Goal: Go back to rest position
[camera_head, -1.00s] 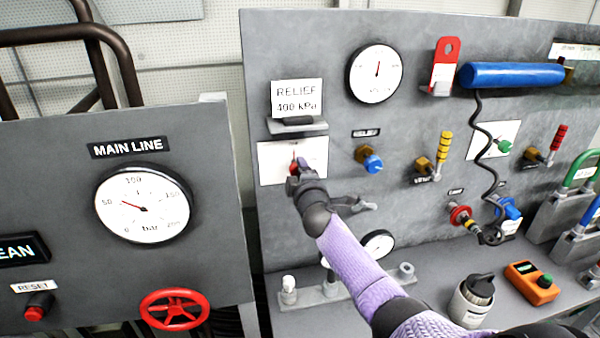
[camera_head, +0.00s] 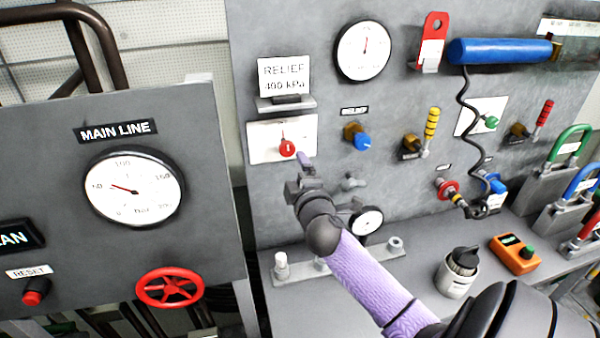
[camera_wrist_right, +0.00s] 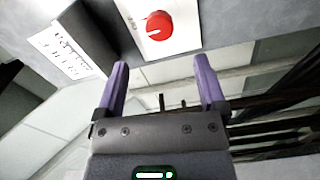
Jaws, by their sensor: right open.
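My right gripper (camera_head: 306,168) is in front of the grey panel, just below and right of a red knob (camera_head: 287,148) on a white plate (camera_head: 257,143). In the right wrist view the two purple fingers (camera_wrist_right: 163,88) stand apart with nothing between them. The red knob (camera_wrist_right: 159,26) shows beyond the fingertips there, apart from them. My right arm comes in from the lower right. My left gripper is not in view.
A panel with a MAIN LINE gauge (camera_head: 133,188) and a red handwheel (camera_head: 169,287) stands at left. A blue cylinder (camera_head: 500,50) with a coiled cable hangs at upper right. An orange device (camera_head: 514,254) and a grey container (camera_head: 457,275) stand on the bench.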

